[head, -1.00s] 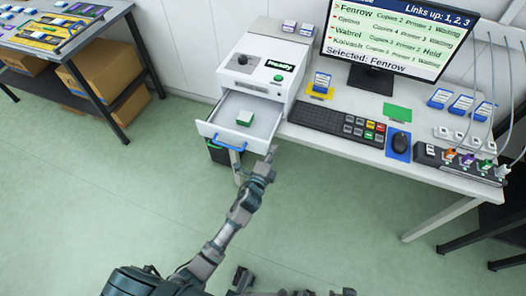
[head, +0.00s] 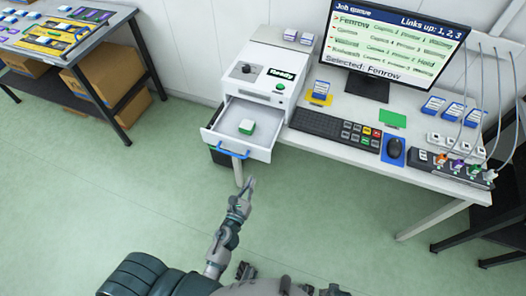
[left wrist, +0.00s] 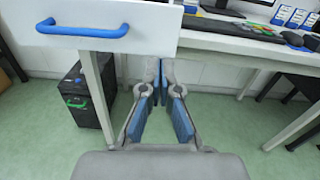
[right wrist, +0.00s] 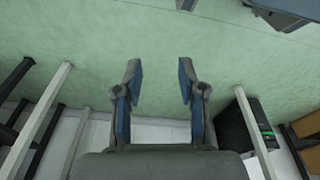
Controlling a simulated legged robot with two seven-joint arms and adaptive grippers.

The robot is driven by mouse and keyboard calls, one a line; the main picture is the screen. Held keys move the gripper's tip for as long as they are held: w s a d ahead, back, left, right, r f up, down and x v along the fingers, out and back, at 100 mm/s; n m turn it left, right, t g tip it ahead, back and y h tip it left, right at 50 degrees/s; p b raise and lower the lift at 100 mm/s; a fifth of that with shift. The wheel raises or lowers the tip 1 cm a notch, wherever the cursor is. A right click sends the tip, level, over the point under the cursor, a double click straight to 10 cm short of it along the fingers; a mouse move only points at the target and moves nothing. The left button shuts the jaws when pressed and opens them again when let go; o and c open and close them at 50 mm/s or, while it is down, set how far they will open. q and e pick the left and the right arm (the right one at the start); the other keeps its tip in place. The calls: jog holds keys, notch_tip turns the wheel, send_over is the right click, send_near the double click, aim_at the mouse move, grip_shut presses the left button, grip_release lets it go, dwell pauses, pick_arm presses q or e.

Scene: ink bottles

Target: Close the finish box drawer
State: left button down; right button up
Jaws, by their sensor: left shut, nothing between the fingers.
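The finish box (head: 266,72) is a white unit with a "Ready" display, on the desk's left end. Its drawer (head: 208,136) is pulled out toward me, with a blue handle (head: 233,153) on the front. A small green and white block (head: 246,126) lies inside. My left gripper (head: 250,184) is shut and empty, below and in front of the drawer front, apart from it. In the left wrist view, the handle (left wrist: 82,29) is at upper left, and the left gripper's fingers (left wrist: 159,72) meet ahead. My right gripper (right wrist: 160,75) is open and empty over the floor.
A keyboard (head: 322,125), mouse (head: 396,148) and monitor (head: 392,45) stand right of the finish box. A black case (left wrist: 84,94) stands under the desk, beside a desk leg (left wrist: 101,100). The floor in front is clear.

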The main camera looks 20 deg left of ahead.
pick_arm(q)
jog(key=m+p, duration=0.1)
send_near(263, 156)
jog(key=w+d, duration=0.2)
jog(key=w, duration=0.3)
jog(key=w+a, duration=0.1)
jog(key=w, duration=0.4)
jog(key=shift+a+f+p, duration=0.1)
jog(key=shift+a+p, duration=0.2)
jog(key=shift+p, duration=0.05)
jog(key=shift+w+d, duration=0.25)
jog(key=shift+w, duration=0.25)
jog(key=shift+d, duration=0.35)
pick_arm(e)
notch_tip(263, 156, down, 5)
jog(key=s+d, duration=0.1)
jog(key=s, duration=0.1)
jog(key=shift+s+d, duration=0.3)
jog(key=shift+s, duration=0.05)
jog(key=shift+f, duration=0.1)
